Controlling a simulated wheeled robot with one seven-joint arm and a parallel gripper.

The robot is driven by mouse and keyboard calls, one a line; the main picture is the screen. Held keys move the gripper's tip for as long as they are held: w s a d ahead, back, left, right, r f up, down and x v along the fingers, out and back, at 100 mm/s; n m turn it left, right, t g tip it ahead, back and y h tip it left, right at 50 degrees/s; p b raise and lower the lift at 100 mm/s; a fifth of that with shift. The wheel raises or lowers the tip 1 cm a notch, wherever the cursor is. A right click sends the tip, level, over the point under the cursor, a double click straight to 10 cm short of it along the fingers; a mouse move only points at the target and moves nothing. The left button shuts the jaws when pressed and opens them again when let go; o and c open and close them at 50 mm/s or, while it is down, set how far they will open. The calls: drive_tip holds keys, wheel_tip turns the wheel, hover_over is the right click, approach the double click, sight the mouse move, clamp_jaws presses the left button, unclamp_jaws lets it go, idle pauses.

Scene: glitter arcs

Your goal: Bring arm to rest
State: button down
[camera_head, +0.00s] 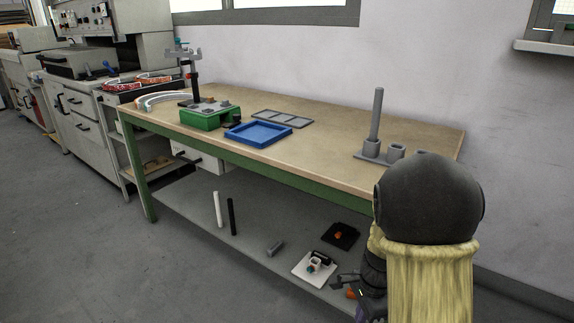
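My arm (428,200) shows at the lower right, with a dark rounded joint and a yellowish cover below it. My gripper (345,283) is low, at the front of the bench's lower shelf, beside the small parts there. It is small and partly hidden by my arm. I cannot tell whether its fingers are open or shut, or whether they touch anything.
A workbench (340,163) with a green frame carries a green device (208,118), a blue tray (258,133) and a grey stand with a post (376,125). Its lower shelf (180,205) holds rods and a white plate (312,270). Open floor (60,220) lies left.

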drive_tip(key=s+a+r+n+t+h+p, duration=0.1)
drive_tip(key=s+a+r+n+t+p, duration=0.15)
drive_tip(key=s+r+n, duration=1)
drive_tip(key=w+r+n+p, duration=0.1)
drive_tip(key=w+r+p, duration=0.1)
drive_tip(key=r+p, duration=1.4)
drive_tip(key=w+r+n+p, duration=0.2)
drive_tip(key=r+p, duration=1.5)
drive_tip(key=p, duration=0.4)
drive_tip(key=shift+w+r, duration=0.15)
drive_tip(key=shift+r, duration=0.1)
drive_tip(key=shift+d, duration=0.1)
drive_tip(key=shift+w, duration=0.1)
